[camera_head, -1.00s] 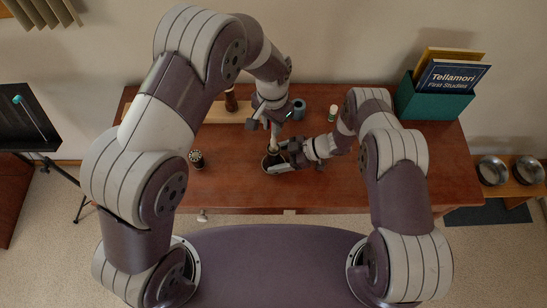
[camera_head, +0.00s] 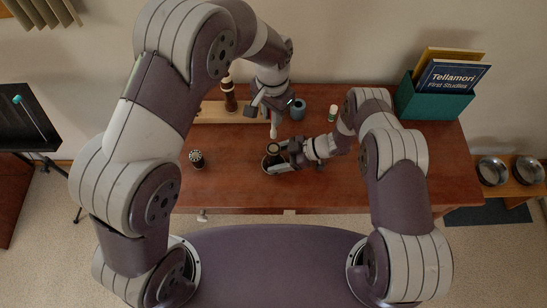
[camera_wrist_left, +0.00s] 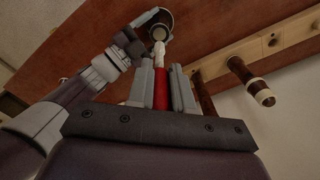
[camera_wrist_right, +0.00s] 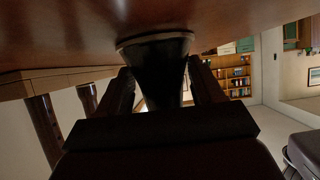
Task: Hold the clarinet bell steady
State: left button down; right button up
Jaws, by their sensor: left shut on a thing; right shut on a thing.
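The dark clarinet bell (camera_head: 272,150) stands on the red-brown table (camera_head: 355,195), its flared end with a pale rim (camera_wrist_right: 155,40) against the tabletop in the right wrist view. My right gripper (camera_head: 279,162) is shut on the bell, one finger on each side. My left gripper (camera_head: 268,107) is above and behind the bell, shut on a slim red tool (camera_wrist_left: 161,90) with a white tip (camera_wrist_left: 158,50). The white tip also shows in the head view, pointing down, apart from the bell. The bell's open top (camera_wrist_left: 157,24) shows in the left wrist view.
Behind stands a pale wooden rack (camera_head: 208,113) with an upright dark joint (camera_head: 229,95). A teal box (camera_head: 430,103) of books stands at right.

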jog(key=o, duration=1.2)
jog(key=shift+f, duration=0.1)
jog(key=shift+o, duration=0.2)
